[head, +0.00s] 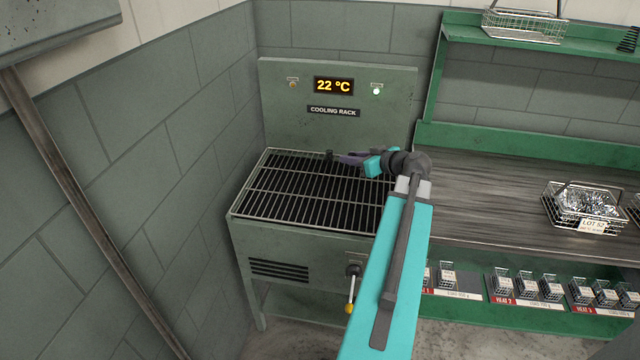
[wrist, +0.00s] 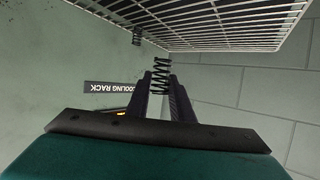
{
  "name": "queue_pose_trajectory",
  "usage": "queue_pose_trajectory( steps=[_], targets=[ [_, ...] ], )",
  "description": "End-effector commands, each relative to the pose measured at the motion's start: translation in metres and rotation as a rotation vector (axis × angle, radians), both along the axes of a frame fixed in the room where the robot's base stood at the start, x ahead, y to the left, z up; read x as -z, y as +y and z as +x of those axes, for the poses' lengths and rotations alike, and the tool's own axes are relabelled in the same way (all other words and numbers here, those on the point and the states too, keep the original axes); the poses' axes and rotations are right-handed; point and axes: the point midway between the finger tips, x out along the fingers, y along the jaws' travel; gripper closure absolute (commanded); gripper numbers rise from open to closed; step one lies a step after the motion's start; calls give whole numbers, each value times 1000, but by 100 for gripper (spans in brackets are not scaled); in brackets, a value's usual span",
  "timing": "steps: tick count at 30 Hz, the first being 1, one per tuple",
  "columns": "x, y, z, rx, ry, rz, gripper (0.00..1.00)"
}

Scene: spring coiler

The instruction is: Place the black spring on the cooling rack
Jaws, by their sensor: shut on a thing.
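The black spring (wrist: 161,75) stands between the two fingertips of my gripper (wrist: 161,88) in the wrist view, and the gripper is shut on it. In the head view my gripper (head: 345,158) reaches left over the back part of the cooling rack (head: 290,205), with the small dark spring (head: 330,154) at its tip. The rack's wire grate (wrist: 230,22) also fills the top of the wrist view. The spring looks close to the grate, but I cannot tell whether it touches it.
The rack's back panel (head: 390,98) reads 22 °C. A dark coil-shaped mark (wrist: 136,37) beyond the spring may be its shadow. The front of the grate is clear. A bench (head: 490,205) with a wire basket (head: 585,209) is on the right, a wall on the left.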

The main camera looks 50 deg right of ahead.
Motion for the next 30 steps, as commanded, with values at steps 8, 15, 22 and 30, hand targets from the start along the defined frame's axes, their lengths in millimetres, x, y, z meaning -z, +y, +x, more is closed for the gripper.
queue_pose_trajectory(
  steps=[8,15,22,30],
  targets=[
    [1,-1,-2,1,0,1,100],
    [17,33,11,-45,1,2,100],
    [43,93,30,-129,1,3,100],
    [57,122,39,-173,0,0,100]
  ],
)
